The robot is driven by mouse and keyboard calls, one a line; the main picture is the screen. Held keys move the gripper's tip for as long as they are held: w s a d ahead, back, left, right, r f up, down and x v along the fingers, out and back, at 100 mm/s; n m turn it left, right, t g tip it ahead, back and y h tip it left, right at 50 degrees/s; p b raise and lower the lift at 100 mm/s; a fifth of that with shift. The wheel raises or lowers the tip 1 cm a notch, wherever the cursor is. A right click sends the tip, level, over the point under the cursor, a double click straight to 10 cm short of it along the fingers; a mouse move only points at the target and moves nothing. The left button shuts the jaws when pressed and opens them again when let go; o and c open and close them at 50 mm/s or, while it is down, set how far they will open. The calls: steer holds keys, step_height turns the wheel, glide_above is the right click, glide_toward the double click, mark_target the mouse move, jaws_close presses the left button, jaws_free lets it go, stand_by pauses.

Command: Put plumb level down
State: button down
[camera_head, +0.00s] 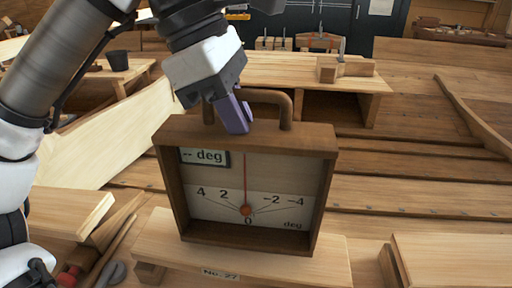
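The plumb level (327,190) is a square brown wooden frame with a bar handle on top. Its pale face carries a scale, a thin red needle standing near 0, and a small display reading "-- deg". It stands upright at or just above a pale plank (323,268) labelled "No. 27"; I cannot tell whether its base touches. My gripper (238,115) comes down from the upper left. Its purple fingers are at the left part of the handle and look closed on the bar. The far finger is mostly hidden.
A pale board (455,262) lies at the lower right, and another (65,210) at the left. Behind stands a wooden bench (290,70) with a small wood block on it. A dark bucket (117,60) sits at the upper left. Curved hull planking fills the right side.

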steer(key=shift+d+f, duration=0.2)
steer(key=shift+f, duration=0.3)
steer(key=shift+a, duration=0.2)
steer(key=shift+f, duration=0.1)
steer(key=shift+f+b, duration=0.3)
steer(key=shift+f, duration=0.05)
steer(key=c, duration=1.5)
jaws_free()
steer(key=shift+o, duration=0.2)
steer(key=p+v, duration=0.8)
steer(key=v, duration=0.3)
steer(key=shift+s+d+r+p, duration=0.1)
steer(key=shift+r+p, duration=0.1)
steer(key=shift+p, duration=0.1)
steer(key=shift+v, duration=0.8)
